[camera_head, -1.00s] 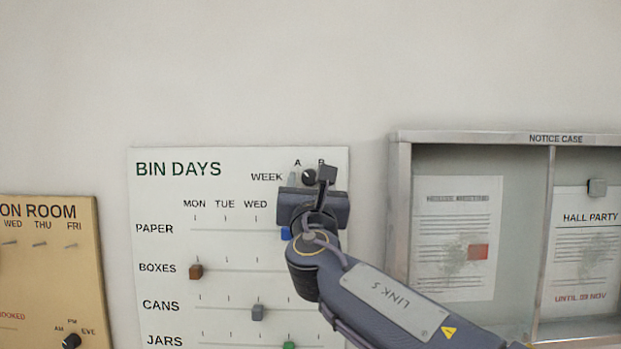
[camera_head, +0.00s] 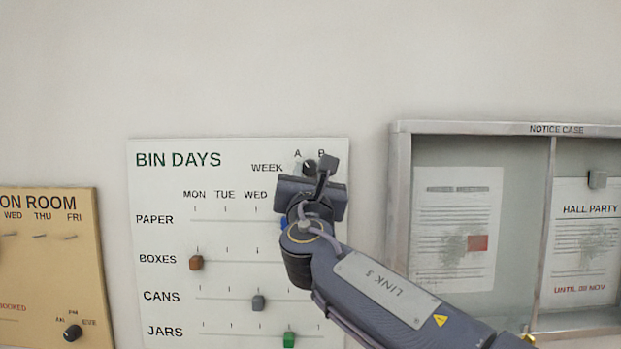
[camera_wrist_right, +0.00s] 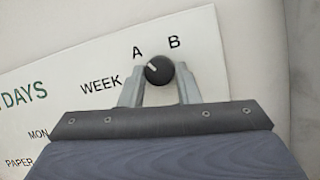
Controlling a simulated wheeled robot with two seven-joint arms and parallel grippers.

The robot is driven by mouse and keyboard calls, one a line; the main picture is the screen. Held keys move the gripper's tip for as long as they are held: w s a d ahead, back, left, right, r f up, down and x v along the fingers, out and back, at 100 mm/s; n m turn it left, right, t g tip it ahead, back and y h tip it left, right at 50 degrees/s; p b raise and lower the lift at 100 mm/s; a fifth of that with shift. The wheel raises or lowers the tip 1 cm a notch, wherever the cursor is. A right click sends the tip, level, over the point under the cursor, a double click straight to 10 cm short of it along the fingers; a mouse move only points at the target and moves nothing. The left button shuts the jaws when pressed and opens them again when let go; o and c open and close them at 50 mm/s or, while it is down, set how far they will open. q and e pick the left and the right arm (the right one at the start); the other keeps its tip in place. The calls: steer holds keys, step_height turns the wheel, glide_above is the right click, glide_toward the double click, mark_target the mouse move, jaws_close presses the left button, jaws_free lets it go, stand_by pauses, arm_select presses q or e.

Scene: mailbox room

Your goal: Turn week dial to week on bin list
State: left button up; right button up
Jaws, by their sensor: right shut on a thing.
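The black week dial (camera_head: 309,166) is at the top right of the white BIN DAYS board (camera_head: 160,190), by the word WEEK, under the letters A and B. My right gripper (camera_head: 312,171) is shut on the dial, one finger on each side of it. In the right wrist view the dial (camera_wrist_right: 159,70) sits between the fingertips (camera_wrist_right: 158,77). Its white mark points up and left, toward A. My gripper hides part of the board's THU and FRI columns. No sheet readable as a bin list shows. My left gripper is not in view.
A metal notice case (camera_head: 400,200) stands to the right of the board, with papers behind its panes. A tan room board (camera_head: 50,260) with pegs and a small black dial (camera_head: 73,332) is at the left. Coloured sliders sit on the BIN DAYS rows. The wall above is bare.

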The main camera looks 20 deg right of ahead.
steer(key=m+h, duration=0.1)
steer(key=m, duration=0.1)
steer(key=m+g+h+b, duration=0.1)
steer(key=m, duration=0.1)
steer(key=shift+a+f+m+h+b, duration=0.1)
steer(key=shift+a+m+h+b, duration=0.05)
steer(key=shift+m+h+b, duration=0.2)
steer(key=m+h, duration=0.1)
steer(key=m, duration=0.1)
steer(key=m+g, duration=0.1)
steer(key=m, duration=0.2)
steer(key=shift+w+a+r+g+h, duration=0.1)
steer(key=shift+a+r+g+h, duration=0.1)
steer(key=shift+g+h, duration=0.15)
steer(key=m+g, duration=0.1)
steer(key=m, duration=0.1)
steer(key=m+g+h, duration=0.1)
steer(key=m, duration=0.2)
steer(key=shift+r+p, duration=0.15)
steer(key=shift+p, duration=0.25)
steer(key=shift+a+r+m+g+h+p, duration=0.15)
steer(key=shift+m+g+p, duration=0.35)
steer(key=shift+m, duration=0.75)
steer(key=shift+d+f+m+g+h+p, duration=0.1)
steer(key=shift+m+g+h+p, duration=0.25)
steer(key=shift+m, duration=0.85)
steer(key=o, duration=1)
steer(key=shift+c, duration=0.2)
